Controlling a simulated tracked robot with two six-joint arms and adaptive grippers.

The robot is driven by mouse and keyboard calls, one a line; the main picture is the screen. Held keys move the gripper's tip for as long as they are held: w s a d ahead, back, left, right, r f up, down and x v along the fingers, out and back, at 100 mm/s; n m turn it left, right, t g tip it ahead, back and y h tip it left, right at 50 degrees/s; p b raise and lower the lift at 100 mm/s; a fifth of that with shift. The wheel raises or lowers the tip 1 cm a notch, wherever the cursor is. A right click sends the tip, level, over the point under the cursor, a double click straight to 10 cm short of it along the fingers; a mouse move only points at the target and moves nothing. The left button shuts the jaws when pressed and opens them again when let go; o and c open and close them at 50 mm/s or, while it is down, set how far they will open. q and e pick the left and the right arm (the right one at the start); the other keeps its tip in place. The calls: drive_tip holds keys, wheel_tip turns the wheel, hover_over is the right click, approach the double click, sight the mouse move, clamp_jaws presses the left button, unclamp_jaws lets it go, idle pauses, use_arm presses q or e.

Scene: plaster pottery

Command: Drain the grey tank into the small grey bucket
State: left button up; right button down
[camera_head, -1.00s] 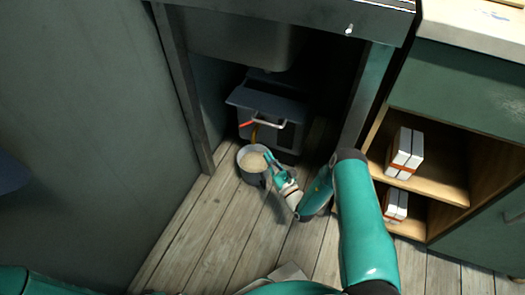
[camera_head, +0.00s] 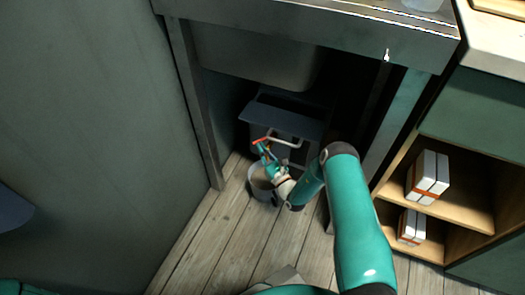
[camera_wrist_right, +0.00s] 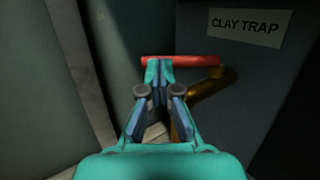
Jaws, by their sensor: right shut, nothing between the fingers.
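The grey tank (camera_head: 283,119), a box with a flat lid and pale handle, stands on the floor under the sink. Its "CLAY TRAP" label (camera_wrist_right: 248,27) shows in the right wrist view. A red tap lever (camera_wrist_right: 188,61) lies about level above a brass spout (camera_wrist_right: 205,97). The small grey bucket (camera_head: 256,190) stands upright in front of the tank, partly hidden by my right gripper. My right gripper (camera_head: 264,150) is shut and empty, above the bucket. In its wrist view the fingertips (camera_wrist_right: 160,66) overlap the lever; contact is unclear. My left gripper is out of view.
A sink basin (camera_head: 255,57) hangs above the tank, with a metal leg (camera_head: 193,105) on the left. Shelves on the right hold white boxes with orange bands (camera_head: 428,178). A dark wall is on the left. Wooden floor (camera_head: 215,240) is open in front.

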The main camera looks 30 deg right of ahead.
drive_tip(key=shift+s+d, duration=0.1)
